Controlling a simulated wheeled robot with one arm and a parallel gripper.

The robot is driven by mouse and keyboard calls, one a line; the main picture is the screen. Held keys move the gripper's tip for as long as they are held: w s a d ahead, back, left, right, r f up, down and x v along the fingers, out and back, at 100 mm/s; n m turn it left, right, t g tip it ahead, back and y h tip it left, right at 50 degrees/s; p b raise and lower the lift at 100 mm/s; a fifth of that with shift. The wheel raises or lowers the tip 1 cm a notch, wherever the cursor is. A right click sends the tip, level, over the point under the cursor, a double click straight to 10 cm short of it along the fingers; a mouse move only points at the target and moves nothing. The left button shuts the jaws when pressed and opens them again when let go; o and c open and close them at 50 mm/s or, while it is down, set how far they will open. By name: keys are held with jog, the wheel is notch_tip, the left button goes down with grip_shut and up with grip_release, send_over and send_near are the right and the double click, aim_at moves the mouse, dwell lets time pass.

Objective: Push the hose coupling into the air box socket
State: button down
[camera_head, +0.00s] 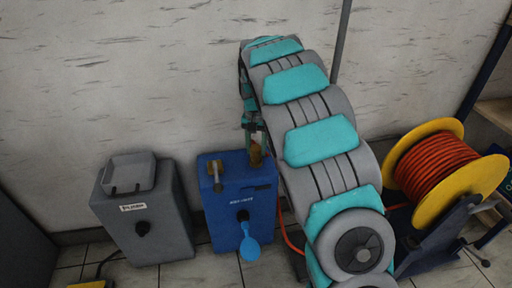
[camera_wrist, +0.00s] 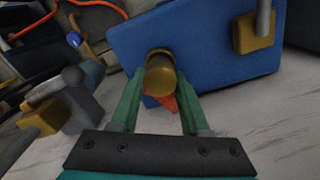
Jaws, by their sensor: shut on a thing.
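The blue air box (camera_head: 236,205) stands on the floor left of my arm, with a light blue round-ended piece hanging at its front. My gripper (camera_head: 254,136) points down at the box's top right edge, shut on the brass hose coupling (camera_head: 256,155). In the wrist view the two green fingers of my gripper (camera_wrist: 158,82) lie either side of the round brass coupling (camera_wrist: 161,76). A bit of orange-red hose (camera_wrist: 168,102) shows below it. The coupling overlaps the blue box face (camera_wrist: 205,55); the socket is hidden, so I cannot tell whether it is seated.
A brass fitting with a grey bar (camera_head: 215,175) sits on the box top at left. A grey pump box (camera_head: 143,215) stands to the left. A yellow reel of orange hose (camera_head: 437,172) stands at right. The wall is close behind.

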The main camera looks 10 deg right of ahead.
jog(key=shift+f, duration=0.65)
dwell(0.5)
jog(key=shift+c, duration=1.6)
grip_release()
jog(key=shift+r, duration=0.1)
